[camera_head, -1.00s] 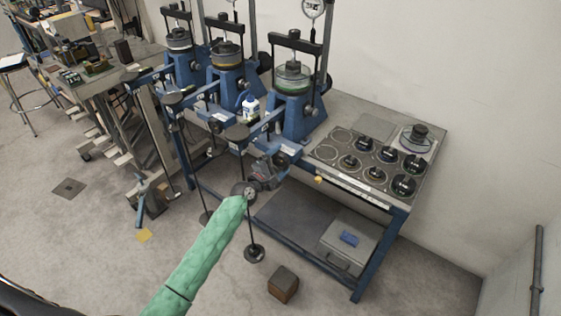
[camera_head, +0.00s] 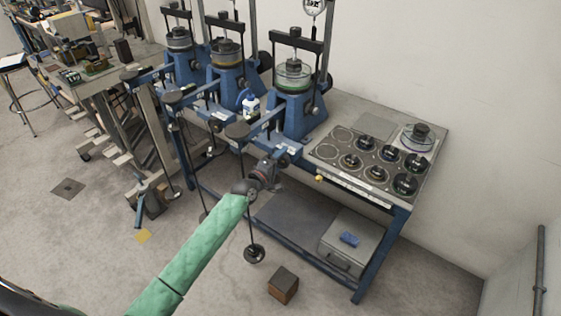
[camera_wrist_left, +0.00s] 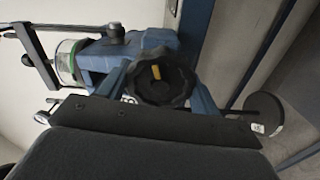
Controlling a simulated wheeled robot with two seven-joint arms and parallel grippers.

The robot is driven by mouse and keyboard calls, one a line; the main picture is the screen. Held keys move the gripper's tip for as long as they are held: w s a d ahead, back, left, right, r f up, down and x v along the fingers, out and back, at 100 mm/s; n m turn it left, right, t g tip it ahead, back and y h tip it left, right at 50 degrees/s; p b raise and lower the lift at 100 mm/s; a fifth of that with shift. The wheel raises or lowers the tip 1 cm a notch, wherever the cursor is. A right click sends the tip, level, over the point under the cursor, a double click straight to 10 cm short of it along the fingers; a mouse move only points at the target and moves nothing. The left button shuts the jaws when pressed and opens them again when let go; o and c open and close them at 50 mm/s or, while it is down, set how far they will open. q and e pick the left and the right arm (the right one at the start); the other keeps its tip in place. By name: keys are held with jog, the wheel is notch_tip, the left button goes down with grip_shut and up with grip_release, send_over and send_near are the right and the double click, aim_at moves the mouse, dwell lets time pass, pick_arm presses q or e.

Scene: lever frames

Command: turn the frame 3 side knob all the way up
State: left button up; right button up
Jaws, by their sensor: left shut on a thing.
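Three blue lever frames stand in a row on the bench; the nearest and rightmost is frame 3 (camera_head: 298,118), with a clear ring-shaped cell on it. My left gripper (camera_head: 267,170), on the green-sleeved arm, is at the front of frame 3, below its lever, and shut on the side knob. In the left wrist view the side knob (camera_wrist_left: 160,80) is black and lobed, with a yellow mark near its top centre. The gripper's dark body fills the lower part of that view, and its fingertips cannot be made out. In the head view the gripper hides the knob. My right gripper is not in view.
A grey bench top (camera_head: 330,108) right of frame 3 carries several black round weights. A hanger with a round disc (camera_head: 254,254) hangs below the arm. A grey box (camera_head: 348,243) sits on the lower shelf; a brown block (camera_head: 283,285) is on the floor.

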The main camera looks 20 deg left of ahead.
pick_arm(q)
jog(key=o, duration=1)
jog(key=shift+d+m, duration=0.1)
jog(key=shift+m, duration=0.4)
jog(key=o, duration=0.3)
jog(key=shift+w+d, duration=0.1)
jog(key=shift+s+a, duration=0.3)
jog(key=shift+s, duration=0.25)
jog(key=shift+p+v, duration=0.7)
jog(key=shift+v, duration=1.75)
